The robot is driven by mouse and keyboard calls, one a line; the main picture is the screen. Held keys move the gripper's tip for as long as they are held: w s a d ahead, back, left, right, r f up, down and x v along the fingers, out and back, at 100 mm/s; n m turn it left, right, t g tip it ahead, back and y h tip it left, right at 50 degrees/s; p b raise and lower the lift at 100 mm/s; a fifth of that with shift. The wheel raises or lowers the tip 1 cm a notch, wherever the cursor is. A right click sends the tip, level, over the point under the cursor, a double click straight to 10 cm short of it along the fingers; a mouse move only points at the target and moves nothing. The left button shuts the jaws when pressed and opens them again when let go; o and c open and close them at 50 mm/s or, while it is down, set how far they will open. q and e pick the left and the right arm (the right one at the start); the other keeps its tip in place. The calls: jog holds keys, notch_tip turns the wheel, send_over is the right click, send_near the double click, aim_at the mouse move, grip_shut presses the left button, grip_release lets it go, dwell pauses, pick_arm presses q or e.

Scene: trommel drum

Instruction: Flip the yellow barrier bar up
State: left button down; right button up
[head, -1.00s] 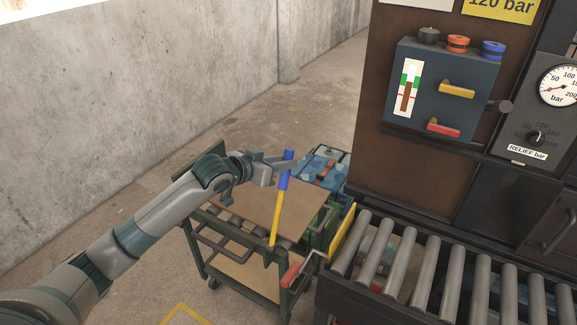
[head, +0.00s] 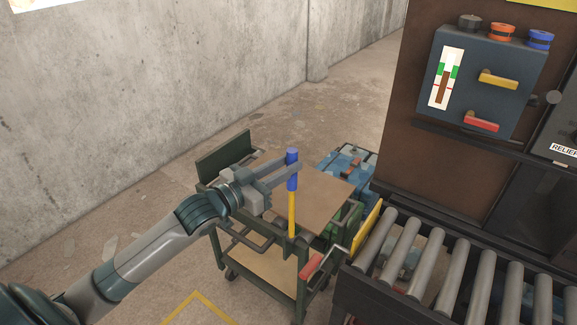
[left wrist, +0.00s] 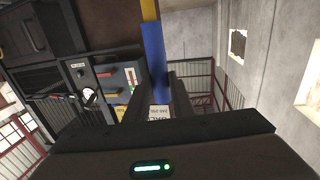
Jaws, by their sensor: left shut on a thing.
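The yellow barrier bar (head: 292,213) stands nearly upright at the near edge of the cart in the head view. Its blue grip (head: 291,168) is at the top. My left gripper (head: 291,174) is shut on the blue grip, coming in from the left. In the left wrist view the blue grip (left wrist: 154,50) lies between the two dark fingers, with a yellow part of the barrier bar (left wrist: 149,10) beyond it. The bar's lower end is at the cart edge, and its pivot is too small to make out. My right gripper is in neither view.
The green cart (head: 262,240) carries a brown board (head: 318,190). A red-handled lever (head: 312,265) is at its near right. A roller conveyor (head: 430,262) with a yellow plate (head: 367,226) stands right. A blue box (head: 345,160) sits behind. Floor left of the cart is open.

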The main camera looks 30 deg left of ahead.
pick_arm(q)
jog(key=shift+f, duration=0.1)
jog(key=c, duration=1.5)
grip_release()
jog(key=shift+s, duration=0.15)
jog(key=shift+c, duration=0.2)
jog(key=shift+s+a, duration=0.1)
jog(key=shift+s, duration=0.05)
